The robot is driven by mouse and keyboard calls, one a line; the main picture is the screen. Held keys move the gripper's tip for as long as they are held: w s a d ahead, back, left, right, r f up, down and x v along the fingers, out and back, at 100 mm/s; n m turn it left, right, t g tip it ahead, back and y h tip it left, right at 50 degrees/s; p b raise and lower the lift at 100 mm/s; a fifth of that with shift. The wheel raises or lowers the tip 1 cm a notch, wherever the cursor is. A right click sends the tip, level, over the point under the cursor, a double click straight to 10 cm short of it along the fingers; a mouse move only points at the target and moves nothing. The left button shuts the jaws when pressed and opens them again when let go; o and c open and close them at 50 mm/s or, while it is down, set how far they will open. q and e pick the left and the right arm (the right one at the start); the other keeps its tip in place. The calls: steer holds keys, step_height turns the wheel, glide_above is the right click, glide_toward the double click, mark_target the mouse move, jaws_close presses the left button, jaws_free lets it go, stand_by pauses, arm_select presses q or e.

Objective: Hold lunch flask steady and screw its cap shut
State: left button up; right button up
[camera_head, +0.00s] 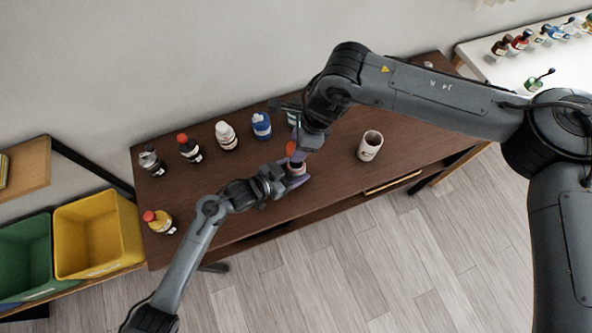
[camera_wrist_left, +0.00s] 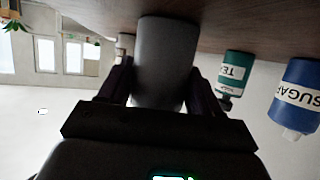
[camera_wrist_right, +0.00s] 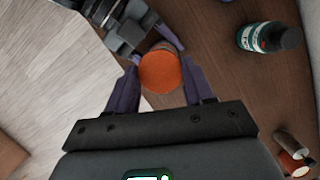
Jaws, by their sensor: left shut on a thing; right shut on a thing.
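The lunch flask (camera_head: 297,169) stands on the dark brown table. My left gripper (camera_head: 294,181) is shut on its body, low from the side. In the left wrist view the grey flask body (camera_wrist_left: 165,65) fills the space between the fingers. The orange cap (camera_head: 291,148) is at the top of the flask. My right gripper (camera_head: 293,155) is shut on the cap from above. In the right wrist view the round orange cap (camera_wrist_right: 159,71) lies between the purple fingers, over the flask. The seam between cap and flask is hidden, so I cannot tell how tightly it sits.
A blue bottle (camera_head: 261,126), a white bottle (camera_head: 226,135) and a red-capped bottle (camera_head: 189,148) line the back edge. A yellow bottle (camera_head: 159,222) stands at the left end. The front middle of the table is clear.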

arm_select(q)
steer(key=c, duration=0.3)
arm_select(e)
glide_above(296, 170)
steer(key=w, duration=0.2)
steer(key=shift+w+d+f, duration=0.1)
steer(key=shift+d+f, duration=0.05)
steer(key=shift+f, duration=1.1)
steer(key=shift+d+f, duration=0.15)
steer(key=shift+f, duration=1.1)
steer(key=shift+f, duration=0.15)
steer(key=shift+f, duration=0.75)
steer(key=shift+f, duration=0.55)
